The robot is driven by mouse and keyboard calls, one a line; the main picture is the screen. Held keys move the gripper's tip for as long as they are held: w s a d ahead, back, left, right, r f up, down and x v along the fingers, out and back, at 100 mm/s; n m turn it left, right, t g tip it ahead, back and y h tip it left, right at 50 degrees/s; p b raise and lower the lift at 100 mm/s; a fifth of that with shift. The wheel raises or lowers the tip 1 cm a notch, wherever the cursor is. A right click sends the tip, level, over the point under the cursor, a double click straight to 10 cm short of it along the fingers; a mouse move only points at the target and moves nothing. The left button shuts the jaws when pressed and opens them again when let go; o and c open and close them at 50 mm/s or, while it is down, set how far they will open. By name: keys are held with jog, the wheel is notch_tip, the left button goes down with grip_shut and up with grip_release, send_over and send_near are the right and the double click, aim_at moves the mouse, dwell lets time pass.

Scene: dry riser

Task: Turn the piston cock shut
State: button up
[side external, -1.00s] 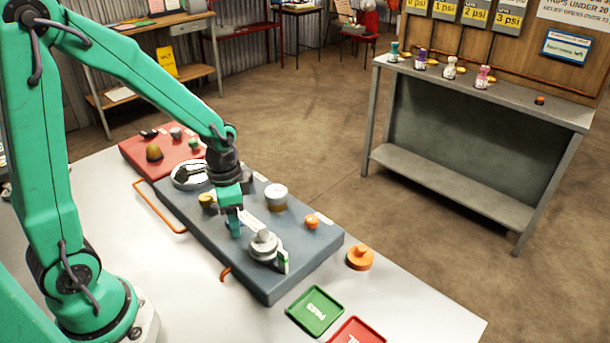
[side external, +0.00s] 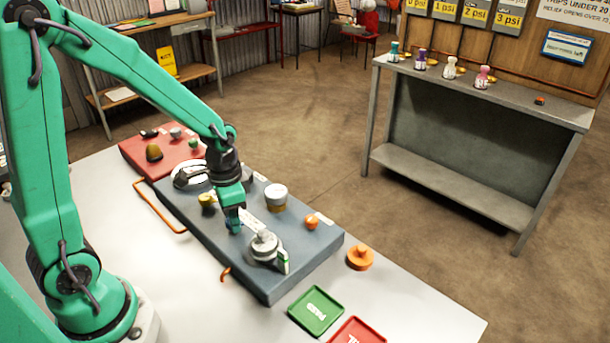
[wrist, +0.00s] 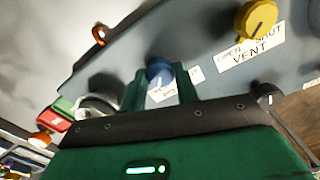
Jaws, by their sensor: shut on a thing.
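A blue knob (wrist: 160,70), which I take to be the piston cock, stands on the blue-grey panel (side external: 306,256). A white label (wrist: 182,84) beside it is partly hidden by a finger, so I cannot read it fully. My gripper (side external: 234,227) reaches down onto the panel. In the wrist view its two green fingers (wrist: 160,84) are shut on the blue knob, one on each side. In the side view the fingers hide most of the knob. I cannot tell which way the knob points.
A yellow vent knob (wrist: 256,18) with an OPEN/SHUT label is close by. A silver round fitting (side external: 264,244) sits in front, with a white-topped cylinder (side external: 276,197) and an orange knob (side external: 312,221) to the right. Green (side external: 315,311) and red (side external: 357,332) trays lie at the front.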

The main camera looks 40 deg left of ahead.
jog(key=n, duration=0.8)
jog(key=shift+n, duration=0.3)
jog(key=n, duration=0.4)
jog(key=shift+n, duration=1.9)
jog(key=o, duration=1)
jog(key=shift+c, duration=0.2)
jog(key=shift+r, duration=3.95)
